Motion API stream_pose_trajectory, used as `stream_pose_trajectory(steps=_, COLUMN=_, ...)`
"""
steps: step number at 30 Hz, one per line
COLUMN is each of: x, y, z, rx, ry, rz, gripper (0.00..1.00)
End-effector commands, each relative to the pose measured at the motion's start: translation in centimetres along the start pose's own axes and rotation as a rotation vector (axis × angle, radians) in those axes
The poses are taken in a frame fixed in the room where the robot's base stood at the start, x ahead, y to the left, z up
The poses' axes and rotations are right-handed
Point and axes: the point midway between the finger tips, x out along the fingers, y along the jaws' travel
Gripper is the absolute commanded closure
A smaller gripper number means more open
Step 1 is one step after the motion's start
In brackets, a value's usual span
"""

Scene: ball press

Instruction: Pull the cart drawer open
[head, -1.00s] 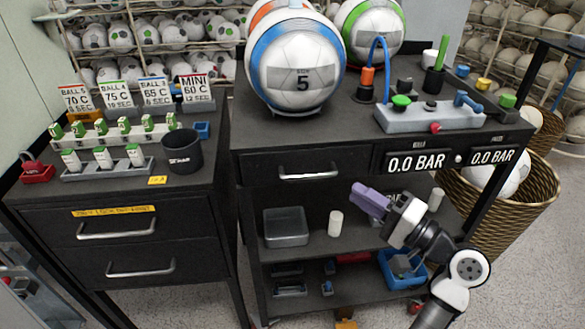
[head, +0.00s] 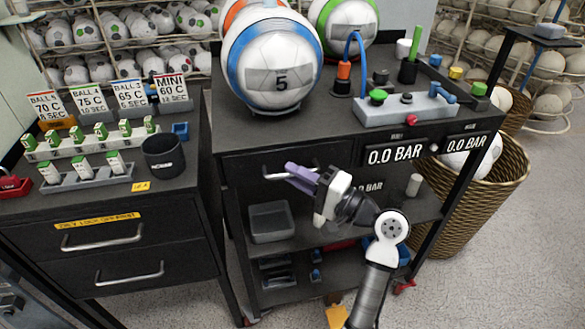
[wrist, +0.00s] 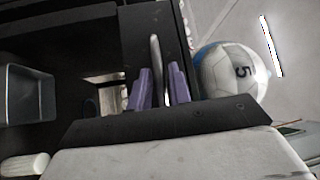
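The cart drawer (head: 240,174) is the black front under the cart's top, and it looks closed. Its silver bar handle (head: 277,175) is partly covered by my gripper. My gripper (head: 299,173), with purple fingers, is at the right part of the handle. In the wrist view, the handle (wrist: 155,58) runs between the two purple fingers of my gripper (wrist: 160,86). The fingers are apart, with a gap beside the bar, so the gripper looks open around it. Firm contact cannot be seen.
The black cart top (head: 235,122) carries a number 5 ball (head: 280,90) and a control panel (head: 405,110). A grey bin (head: 271,222) stands on the shelf below. A second drawer cabinet (head: 110,262) stands left and a wicker basket (head: 480,195) right.

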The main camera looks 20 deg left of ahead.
Motion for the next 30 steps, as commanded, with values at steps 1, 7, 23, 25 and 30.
stream_pose_trajectory(steps=1, x=0.53, y=-0.11, z=0.03, rx=0.000, ry=-0.002, rz=0.000, gripper=0.80)
stream_pose_trajectory(steps=7, x=1.31, y=0.02, z=0.01, rx=-0.001, ry=0.000, rz=0.001, gripper=0.80)
stream_pose_trajectory(steps=23, x=1.27, y=0.03, z=0.01, rx=-0.001, ry=0.000, rz=0.001, gripper=1.00)
stream_pose_trajectory(steps=25, x=1.27, y=0.03, z=0.01, rx=-0.001, ry=0.000, rz=0.001, gripper=1.00)
stream_pose_trajectory(steps=30, x=1.26, y=0.03, z=0.01, rx=-0.001, ry=0.000, rz=0.001, gripper=1.00)
